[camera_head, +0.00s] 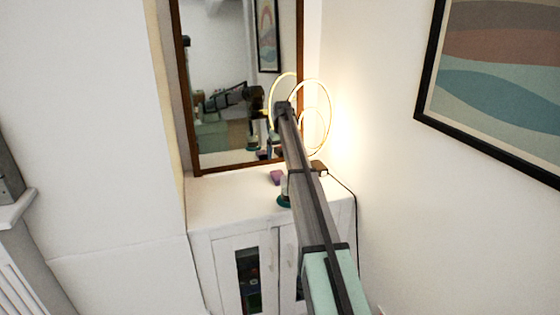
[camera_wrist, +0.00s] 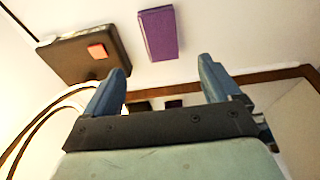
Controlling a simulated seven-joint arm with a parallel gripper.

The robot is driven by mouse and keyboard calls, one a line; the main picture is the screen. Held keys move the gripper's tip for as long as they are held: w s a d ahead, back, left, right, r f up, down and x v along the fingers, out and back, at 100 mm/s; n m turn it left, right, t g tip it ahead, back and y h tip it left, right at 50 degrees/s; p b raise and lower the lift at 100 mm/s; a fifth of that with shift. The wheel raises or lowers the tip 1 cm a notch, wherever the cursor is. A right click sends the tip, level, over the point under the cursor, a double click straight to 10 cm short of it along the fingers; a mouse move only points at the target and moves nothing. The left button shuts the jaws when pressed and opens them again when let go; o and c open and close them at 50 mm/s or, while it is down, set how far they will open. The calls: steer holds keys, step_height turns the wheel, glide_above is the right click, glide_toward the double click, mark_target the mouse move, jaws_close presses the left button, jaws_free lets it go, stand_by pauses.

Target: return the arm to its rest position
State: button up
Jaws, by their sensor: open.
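My gripper (camera_wrist: 162,66) shows in the wrist view with its two blue fingers spread wide apart. Nothing is between them. A purple block (camera_wrist: 158,33) lies on the white cabinet top beyond the fingertips, apart from them. In the head view my arm stretches from the bottom right over the cabinet (camera_head: 215,207) toward the mirror. My fingers cannot be made out in the head view. A teal, round-edged part (camera_head: 284,201) shows beside the arm, partly hidden; I cannot tell what it belongs to.
A glowing ring lamp (camera_head: 326,99) stands behind the arm; its dark base (camera_wrist: 85,55), bearing a red square, is close to my left finger in the wrist view. A framed picture (camera_head: 490,80) hangs right. The cabinet top's left is clear.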

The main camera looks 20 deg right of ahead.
steer(key=shift+s+r, duration=0.1)
steer(key=shift+r, duration=0.35)
